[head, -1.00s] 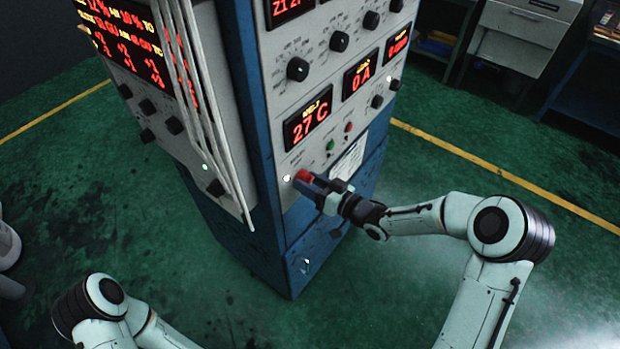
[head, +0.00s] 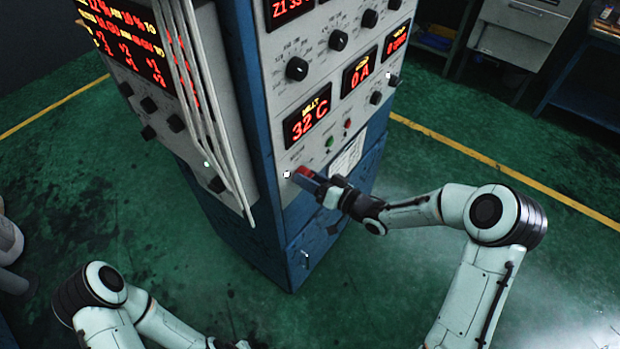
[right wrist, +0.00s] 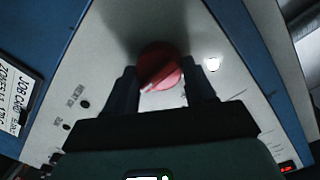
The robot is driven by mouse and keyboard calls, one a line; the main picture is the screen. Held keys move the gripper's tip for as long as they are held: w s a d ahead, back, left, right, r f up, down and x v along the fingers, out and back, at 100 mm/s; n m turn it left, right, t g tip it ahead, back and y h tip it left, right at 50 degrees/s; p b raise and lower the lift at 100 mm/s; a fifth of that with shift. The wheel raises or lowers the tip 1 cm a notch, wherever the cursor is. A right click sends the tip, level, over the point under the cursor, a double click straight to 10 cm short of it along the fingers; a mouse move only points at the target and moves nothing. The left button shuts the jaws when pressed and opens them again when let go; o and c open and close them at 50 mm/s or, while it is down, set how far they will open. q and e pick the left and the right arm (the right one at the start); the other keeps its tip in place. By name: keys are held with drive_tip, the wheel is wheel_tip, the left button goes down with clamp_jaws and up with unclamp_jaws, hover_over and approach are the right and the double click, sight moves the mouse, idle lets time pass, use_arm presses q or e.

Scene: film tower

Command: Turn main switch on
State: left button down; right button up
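The main switch is a red round knob (head: 303,171) low on the front panel of the blue and grey cabinet (head: 262,110). Whether the fingers touch the knob cannot be told. My left gripper (head: 238,345) is barely in view at the bottom edge.
A white lamp (head: 287,174) glows beside the switch. Above are a red display (head: 309,118) reading 32 C, green and red buttons, and black knobs. Cables (head: 207,110) hang down the cabinet's left side. A grey drawer cabinet (head: 524,35) stands at the back right. Green floor lies around.

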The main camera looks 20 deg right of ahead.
drive_tip(key=shift+o, duration=1.4)
use_arm(q)
drive_tip(key=shift+s+f+b, duration=0.6)
drive_tip(key=shift+f+b, duration=0.1)
drive_tip(key=shift+f, duration=0.2)
use_arm(e)
drive_tip(key=v, duration=1.3)
drive_tip(key=shift+s, duration=0.2)
drive_tip(key=shift+d, duration=0.1)
drive_tip(key=s+a+f+m+g+h, duration=0.2)
drive_tip(key=f+g+h, duration=0.1)
drive_tip(key=f, duration=0.9)
drive_tip(key=s+a+f+m+g+h, duration=0.2)
drive_tip(key=s+f+m+g+h, duration=0.1)
drive_tip(key=f, duration=0.8)
drive_tip(key=s+a+f+g, duration=0.2)
drive_tip(key=s+f+g, duration=0.2)
drive_tip(key=s, duration=0.5)
drive_tip(key=s+a+f+g, duration=0.3)
drive_tip(key=s+f, duration=0.4)
drive_tip(key=s, duration=0.3)
drive_tip(key=shift+s+a+f+g+h, duration=0.35)
drive_tip(key=shift+g+h, duration=0.05)
drive_tip(key=shift+g, duration=0.3)
